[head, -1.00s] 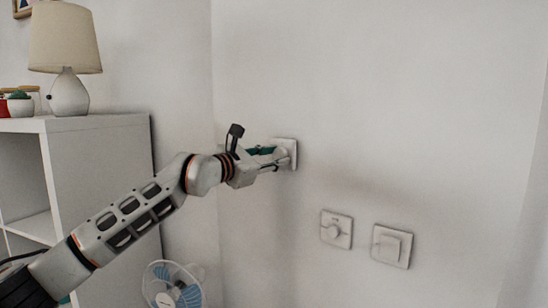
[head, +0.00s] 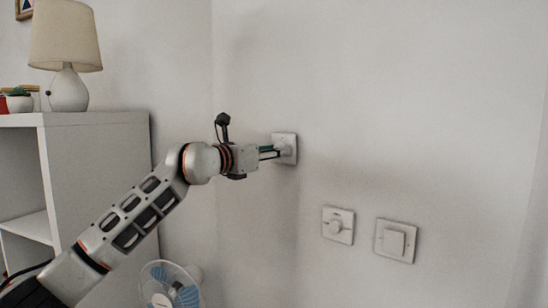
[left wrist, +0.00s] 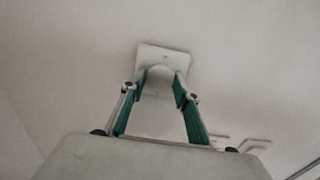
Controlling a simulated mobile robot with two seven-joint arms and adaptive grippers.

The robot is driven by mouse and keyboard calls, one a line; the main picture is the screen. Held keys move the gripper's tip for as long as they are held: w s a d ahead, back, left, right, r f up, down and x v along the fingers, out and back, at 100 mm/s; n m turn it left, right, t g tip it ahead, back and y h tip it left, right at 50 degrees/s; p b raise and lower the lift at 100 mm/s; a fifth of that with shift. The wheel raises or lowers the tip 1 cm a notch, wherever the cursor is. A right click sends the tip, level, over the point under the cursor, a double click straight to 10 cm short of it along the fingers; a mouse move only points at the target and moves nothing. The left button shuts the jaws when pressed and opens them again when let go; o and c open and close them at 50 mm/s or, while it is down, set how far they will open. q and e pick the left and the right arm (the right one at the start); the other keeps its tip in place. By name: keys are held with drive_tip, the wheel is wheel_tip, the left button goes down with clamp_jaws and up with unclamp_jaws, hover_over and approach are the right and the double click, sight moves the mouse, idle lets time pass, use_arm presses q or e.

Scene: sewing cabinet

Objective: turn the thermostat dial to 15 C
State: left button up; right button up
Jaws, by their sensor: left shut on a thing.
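The thermostat is a white square plate (head: 291,140) high on the wall, left of the other wall plates, with a pale round dial standing out from it. My left gripper (head: 279,152) reaches it from the left and is shut on the dial. In the left wrist view the plate (left wrist: 150,52) shows past the fingertips, and the rounded dial (left wrist: 159,72) sits between the two green-padded fingers (left wrist: 161,83). The scale and pointer are too small or hidden, so the setting cannot be read. My right gripper is not in view.
Lower right on the wall are a plate with a round knob (head: 337,225) and a square switch (head: 395,241). A white shelf (head: 98,180) with a lamp (head: 68,90) and small potted plant (head: 19,103) stands left. A fan (head: 170,288) is below my arm. The wall around the thermostat is clear.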

use_arm(q)
drive_tip(key=n, duration=0.5)
drive_tip(key=shift+r+n+p, duration=0.1)
drive_tip(key=shift+n+p, duration=0.2)
drive_tip(key=shift+p, duration=0.1)
idle(0.4)
drive_tip(key=o, duration=1.1)
drive_tip(key=v, duration=1.2)
